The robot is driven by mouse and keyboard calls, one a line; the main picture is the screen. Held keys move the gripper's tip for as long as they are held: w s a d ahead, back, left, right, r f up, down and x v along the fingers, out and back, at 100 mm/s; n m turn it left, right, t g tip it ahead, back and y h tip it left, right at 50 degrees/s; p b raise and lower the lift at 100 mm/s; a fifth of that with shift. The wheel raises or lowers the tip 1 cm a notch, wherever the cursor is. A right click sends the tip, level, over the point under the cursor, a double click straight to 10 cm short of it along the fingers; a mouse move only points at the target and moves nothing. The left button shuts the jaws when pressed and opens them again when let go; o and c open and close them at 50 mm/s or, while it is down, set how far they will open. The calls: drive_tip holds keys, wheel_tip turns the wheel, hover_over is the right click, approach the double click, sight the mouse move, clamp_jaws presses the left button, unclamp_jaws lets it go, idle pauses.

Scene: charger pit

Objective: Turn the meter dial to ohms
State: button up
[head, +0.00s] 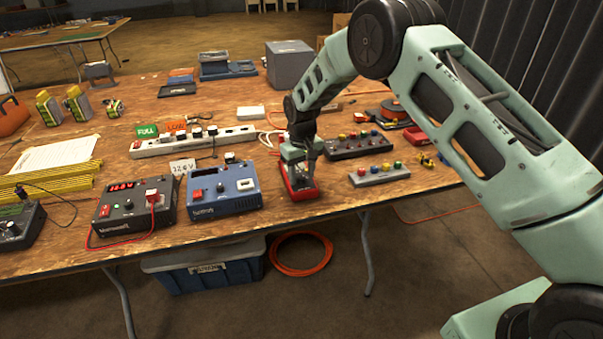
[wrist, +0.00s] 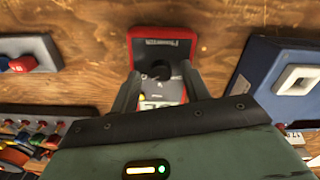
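The meter (head: 303,195) is a red-edged handheld unit lying on the wooden table below my gripper (head: 300,168). The dark round dial (wrist: 158,71) sits midway along the face. My gripper's fingers (wrist: 160,82) are spread, one on each side of the dial, with visible gaps. Whether the tips touch the meter's face is unclear. The dial's setting cannot be read. In the head view, my gripper hides the dial.
A blue charger (head: 224,187) stands close left of the meter, and a black power supply (head: 133,212) farther left. A grey button box (head: 378,174) and a dark one (head: 358,146) lie to the right. A white power strip (head: 220,137) lies behind. The table's front edge is near.

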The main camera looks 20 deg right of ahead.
sight(302, 177)
wheel_tip(302, 177, up, 17)
drive_tip(key=b, duration=0.1)
drive_tip(key=shift+r, duration=0.2)
idle(0.5)
